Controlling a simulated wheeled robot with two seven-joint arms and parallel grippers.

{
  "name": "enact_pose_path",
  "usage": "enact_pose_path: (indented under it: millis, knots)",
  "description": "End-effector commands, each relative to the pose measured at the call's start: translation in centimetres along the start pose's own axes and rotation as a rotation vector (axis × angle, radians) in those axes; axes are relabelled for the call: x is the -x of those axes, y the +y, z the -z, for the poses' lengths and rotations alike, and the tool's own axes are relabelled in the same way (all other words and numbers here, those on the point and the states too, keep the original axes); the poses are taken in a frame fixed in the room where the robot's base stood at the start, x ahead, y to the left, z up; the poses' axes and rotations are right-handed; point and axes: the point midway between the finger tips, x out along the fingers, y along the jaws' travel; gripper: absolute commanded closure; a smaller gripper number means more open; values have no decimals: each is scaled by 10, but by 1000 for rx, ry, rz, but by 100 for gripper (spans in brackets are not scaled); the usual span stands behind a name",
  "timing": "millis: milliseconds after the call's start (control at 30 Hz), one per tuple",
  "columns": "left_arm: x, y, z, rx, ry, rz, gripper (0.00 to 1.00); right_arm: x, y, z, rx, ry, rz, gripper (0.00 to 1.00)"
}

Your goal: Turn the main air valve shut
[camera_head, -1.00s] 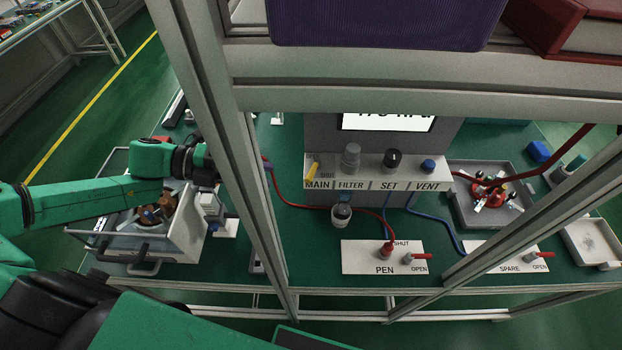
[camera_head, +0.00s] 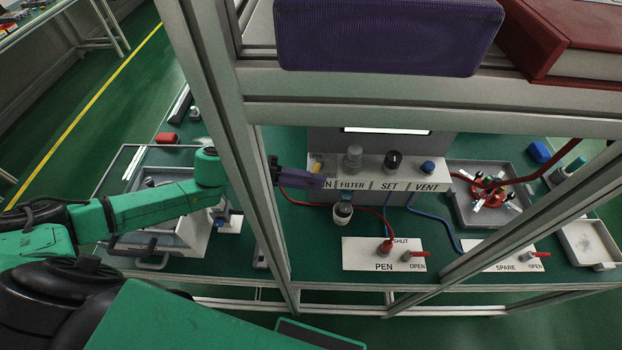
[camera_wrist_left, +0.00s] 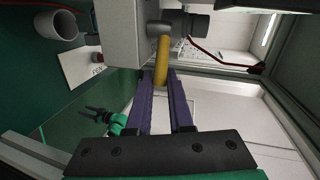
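The main air valve has a yellow handle (camera_head: 317,165) at the left end of the white labelled panel (camera_head: 372,172). My left gripper (camera_head: 322,179) reaches in past the frame post, its purple fingers in front of the MAIN label and partly hiding it. In the left wrist view the yellow handle (camera_wrist_left: 162,60) stands long-ways, its near end at the gap between the two parted fingertips (camera_wrist_left: 161,78). I see no clear contact. A small green arm with dark parted fingers, seemingly my right gripper (camera_wrist_left: 98,115), shows low at left in the left wrist view.
A grey frame post (camera_head: 225,130) stands close beside my left arm, with a crossbar (camera_head: 420,100) above the panel. FILTER, SET and VENT knobs (camera_head: 393,160) sit right of the valve. A small bottle (camera_head: 342,212) hangs below. Red and blue hoses cross the green bench.

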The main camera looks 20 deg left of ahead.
Motion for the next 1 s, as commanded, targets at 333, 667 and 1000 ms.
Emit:
enact_pose_path:
  millis: [333,667,1000]
  knots:
    - [-10,-6,6,51,-164,24,100,20,1,2,-1,0,0,50]
    - [-19,-5,4,92,-342,39,100,30,1,3,-1,0,0,50]
    - [-19,-4,3,90,-343,38,52,30,0,3,-2,0,1,50]
